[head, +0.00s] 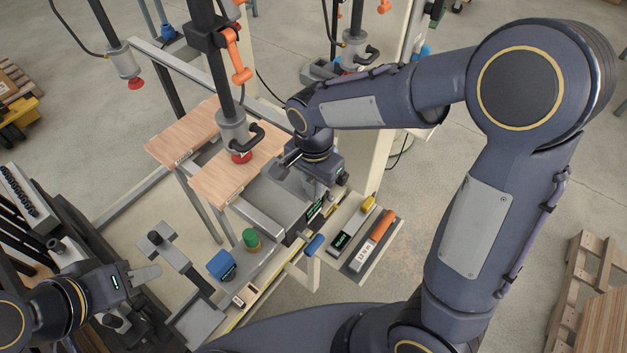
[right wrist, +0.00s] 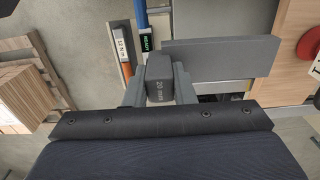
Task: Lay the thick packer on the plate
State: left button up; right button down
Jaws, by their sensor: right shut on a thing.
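The thick packer (right wrist: 159,80) is a dark grey block marked 20 mm. In the right wrist view it sits between the fingers of my right gripper (right wrist: 159,90), which is shut on it. A flat grey plate (right wrist: 222,58) lies up and to the right of the packer there. In the head view my right gripper (head: 290,160) is over the far end of the grey plate (head: 280,203); I cannot make out the packer there. Whether the packer touches anything is unclear. My left gripper (head: 140,280) is at the lower left, away from the plate; its opening is unclear.
Wooden boards (head: 232,172) and a hanging tool with a red pad (head: 240,157) stand close by the plate. A green cylinder (head: 251,239) and a blue block (head: 221,265) are in front. Wrenches, one with an orange handle (head: 383,225), lie on a tray at the right.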

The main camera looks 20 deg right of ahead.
aim_at(314, 202)
jog(key=shift+f+b, duration=0.3)
jog(key=shift+f, duration=0.2)
jog(key=shift+f+b, duration=2.4)
jog(key=shift+f, duration=0.45)
jog(key=shift+f+b, duration=0.5)
jog(key=shift+f, duration=0.1)
jog(key=c, duration=1.1)
grip_release()
jog(key=shift+r, duration=0.1)
notch_tip(314, 202, up, 8)
jog(key=shift+f, duration=0.15)
jog(key=shift+s+d, duration=0.1)
jog(key=shift+d, duration=0.05)
jog(key=s+d+n+t+y, duration=0.1)
jog(key=s+d+n+t, duration=0.1)
jog(key=s, duration=0.3)
jog(key=s+d+r+n+t+y, duration=0.1)
jog(key=s+d+n+t, duration=0.1)
jog(key=s+d+n, duration=0.2)
jog(key=s+d+r+n+t+y, duration=0.1)
jog(key=s+d+n, duration=0.1)
jog(key=s, duration=0.5)
jog(key=shift+d+n+t+y, duration=0.4)
jog(key=shift+d, duration=0.1)
